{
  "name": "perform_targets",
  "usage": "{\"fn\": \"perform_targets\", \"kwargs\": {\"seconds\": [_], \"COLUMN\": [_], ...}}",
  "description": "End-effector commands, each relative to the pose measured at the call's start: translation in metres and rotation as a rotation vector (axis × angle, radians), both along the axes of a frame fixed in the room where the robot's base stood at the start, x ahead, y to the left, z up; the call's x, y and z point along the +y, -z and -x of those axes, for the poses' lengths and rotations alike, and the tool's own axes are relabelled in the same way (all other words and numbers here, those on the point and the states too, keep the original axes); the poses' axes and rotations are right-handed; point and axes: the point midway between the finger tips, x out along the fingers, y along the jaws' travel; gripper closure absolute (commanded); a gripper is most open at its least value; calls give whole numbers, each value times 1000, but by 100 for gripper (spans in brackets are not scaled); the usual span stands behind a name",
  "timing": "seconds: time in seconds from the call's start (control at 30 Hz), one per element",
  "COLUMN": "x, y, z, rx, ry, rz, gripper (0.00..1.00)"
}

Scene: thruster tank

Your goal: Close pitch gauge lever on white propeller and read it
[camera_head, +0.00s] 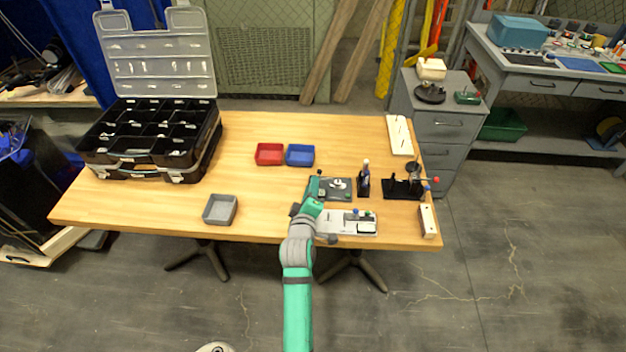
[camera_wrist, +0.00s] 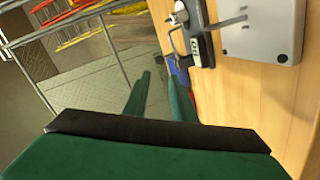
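In the wrist view, my gripper (camera_wrist: 158,78) has its two green fingers apart, with nothing visible between them. Beyond the fingertips, near the table edge, is a grey and black device (camera_wrist: 197,38) with a metal cylinder and a small display. It may be the pitch gauge; its reading is too small to make out. In the head view, a black stand with a red-tipped rod (camera_head: 403,188) is at the table's right. A small white part on a dark plate (camera_head: 347,194) is beside my gripper; I cannot tell whether it is the white propeller.
A light tray (camera_head: 330,226) lies near the table's (camera_head: 150,213) front edge. A grey bin (camera_head: 220,209), red bin (camera_head: 269,154) and blue bin (camera_head: 300,155) stand further left. An open black case (camera_head: 150,145) fills the back left.

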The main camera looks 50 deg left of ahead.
Motion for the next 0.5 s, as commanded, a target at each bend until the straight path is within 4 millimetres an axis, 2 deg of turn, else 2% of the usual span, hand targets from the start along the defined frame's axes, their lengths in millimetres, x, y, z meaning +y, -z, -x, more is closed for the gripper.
{"fn": "perform_targets", "kwargs": {"seconds": [0.2, 0.5], "x": [-21, -28], "y": [-6, -9], "z": [21, 29], "rx": [0, 0], "ry": [2, 2], "rz": [1, 0], "gripper": [76, 76]}}
